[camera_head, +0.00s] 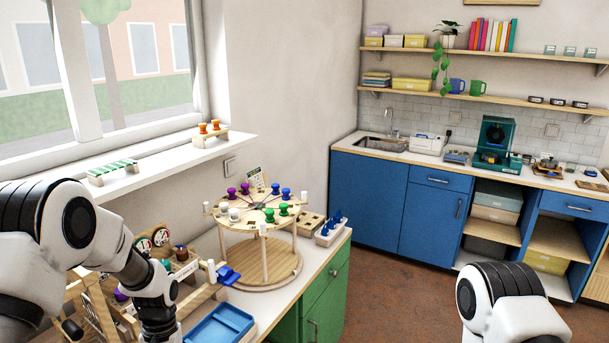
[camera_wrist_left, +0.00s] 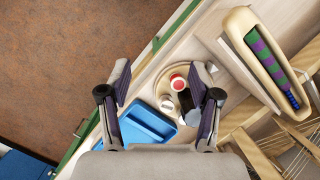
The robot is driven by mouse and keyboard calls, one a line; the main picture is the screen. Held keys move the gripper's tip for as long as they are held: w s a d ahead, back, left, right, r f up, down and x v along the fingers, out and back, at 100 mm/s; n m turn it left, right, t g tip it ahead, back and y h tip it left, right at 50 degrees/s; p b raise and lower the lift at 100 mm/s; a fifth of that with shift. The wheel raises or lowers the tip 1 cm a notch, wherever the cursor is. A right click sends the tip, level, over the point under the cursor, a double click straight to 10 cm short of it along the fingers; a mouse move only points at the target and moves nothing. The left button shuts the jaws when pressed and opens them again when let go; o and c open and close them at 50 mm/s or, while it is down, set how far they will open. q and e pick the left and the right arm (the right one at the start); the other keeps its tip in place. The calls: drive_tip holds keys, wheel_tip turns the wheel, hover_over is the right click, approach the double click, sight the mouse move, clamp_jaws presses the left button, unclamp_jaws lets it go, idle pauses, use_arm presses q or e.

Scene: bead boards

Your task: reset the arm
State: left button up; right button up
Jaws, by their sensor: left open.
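My left arm (camera_head: 70,225) comes in from the left in the head view and hangs down over the near end of the counter. My left gripper (camera_wrist_left: 162,72) shows in the left wrist view, with its two fingers spread apart and nothing held between them. Below it are a blue tray (camera_wrist_left: 145,128) and a round wooden dish (camera_wrist_left: 165,78) with a red-topped piece (camera_wrist_left: 178,82) and a white piece (camera_wrist_left: 168,104). Part of my right arm (camera_head: 505,305) shows at the bottom right of the head view; its gripper is out of sight.
A round two-level wooden stand (camera_head: 270,275) with coloured pegs stands right of my left arm. The blue tray (camera_head: 218,327) lies in front. Wooden racks (camera_head: 95,310) crowd the counter's left end. A striped bead holder (camera_wrist_left: 270,62) is at upper right in the wrist view. Floor (camera_head: 385,270) is clear.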

use_arm(q)
drive_tip(key=s+d+f+g+b, duration=0.1)
drive_tip(key=s+d+f+b, duration=0.15)
drive_tip(key=s+f, duration=1.05)
drive_tip(key=s+d+f+b, duration=0.1)
drive_tip(key=s+f+b, duration=0.3)
drive_tip(key=s+f, duration=0.95)
drive_tip(key=r+t, duration=0.2)
drive_tip(key=r+m+t+p, duration=0.1)
drive_tip(key=r+t, duration=0.1)
drive_tip(key=r, duration=0.1)
drive_tip(key=shift+w+a, duration=0.15)
drive_tip(key=shift+a, duration=0.05)
use_arm(e)
wheel_tip(320, 180, down, 6)
drive_tip(key=shift+s, duration=0.2)
drive_tip(key=shift+s+d, duration=0.1)
idle(0.6)
